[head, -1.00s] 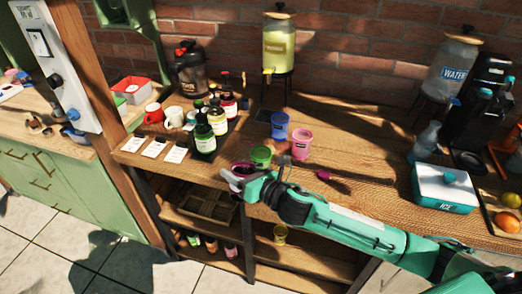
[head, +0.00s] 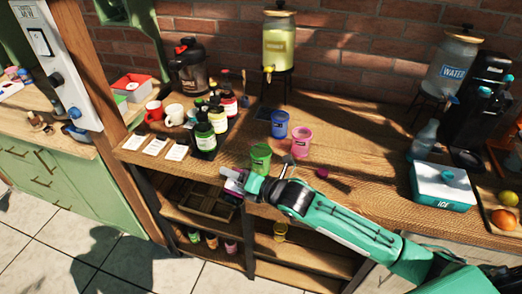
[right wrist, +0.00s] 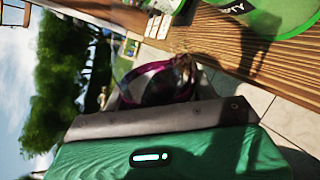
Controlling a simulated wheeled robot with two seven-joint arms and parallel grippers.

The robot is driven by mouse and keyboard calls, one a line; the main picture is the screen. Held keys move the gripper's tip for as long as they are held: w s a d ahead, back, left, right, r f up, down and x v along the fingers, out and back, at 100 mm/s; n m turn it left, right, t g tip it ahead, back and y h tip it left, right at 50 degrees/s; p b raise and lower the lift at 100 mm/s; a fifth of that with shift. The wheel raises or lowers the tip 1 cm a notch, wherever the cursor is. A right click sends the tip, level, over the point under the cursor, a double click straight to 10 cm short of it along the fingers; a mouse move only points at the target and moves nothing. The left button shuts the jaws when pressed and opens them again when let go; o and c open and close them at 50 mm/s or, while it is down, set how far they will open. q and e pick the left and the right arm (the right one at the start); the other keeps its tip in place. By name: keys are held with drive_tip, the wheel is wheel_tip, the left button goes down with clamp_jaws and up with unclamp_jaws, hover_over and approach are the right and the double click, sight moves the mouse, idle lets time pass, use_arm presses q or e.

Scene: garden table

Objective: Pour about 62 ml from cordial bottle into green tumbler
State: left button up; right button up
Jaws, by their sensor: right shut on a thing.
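The green tumbler (head: 260,157) stands upright near the front edge of the table. Part of it shows large at the top of the right wrist view (right wrist: 262,14). My right gripper (head: 236,182) is just left of and below the tumbler, out over the front edge. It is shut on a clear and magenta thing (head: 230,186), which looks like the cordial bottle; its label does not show. In the right wrist view its magenta ring (right wrist: 184,88) faces the camera, apart from the tumbler. Its tilt and contents are hard to tell. My left gripper is not in view.
Blue (head: 280,124) and pink (head: 301,141) tumblers stand behind the green one. A small magenta cap-like thing (head: 322,173) lies to its right. Several bottles stand on a dark tray (head: 202,153) to the left. An ice box (head: 443,188) stands at right.

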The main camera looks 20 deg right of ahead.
sight(234, 169)
drive_tip(key=shift+s+a+f+m, duration=0.2)
drive_tip(key=shift+a+f+m, duration=0.05)
drive_tip(key=shift+m, duration=0.35)
drive_tip(key=shift+s+a+r+m+g+p, duration=0.1)
drive_tip(key=shift+r+m+g+p, duration=0.1)
drive_tip(key=shift+r+m+p, duration=0.2)
drive_tip(key=shift+s+a+r+m+g+p, duration=0.1)
drive_tip(key=shift+r+m+g+p, duration=0.15)
drive_tip(key=shift+r+p, duration=0.25)
drive_tip(key=shift+w+d+r+m+y+p, duration=0.2)
drive_tip(key=shift+r+m+y+p, duration=0.15)
drive_tip(key=shift+r+m, duration=0.2)
drive_tip(key=shift+r+m+g+p, duration=0.35)
drive_tip(key=shift+r+m+p, duration=0.15)
drive_tip(key=shift+r, duration=0.1)
drive_tip(key=shift+r+y, duration=0.25)
drive_tip(key=shift+r, duration=0.05)
drive_tip(key=shift+s+a+m, duration=0.25)
drive_tip(key=shift+a+m, duration=0.05)
drive_tip(key=shift+s+a+r, duration=0.15)
idle(0.4)
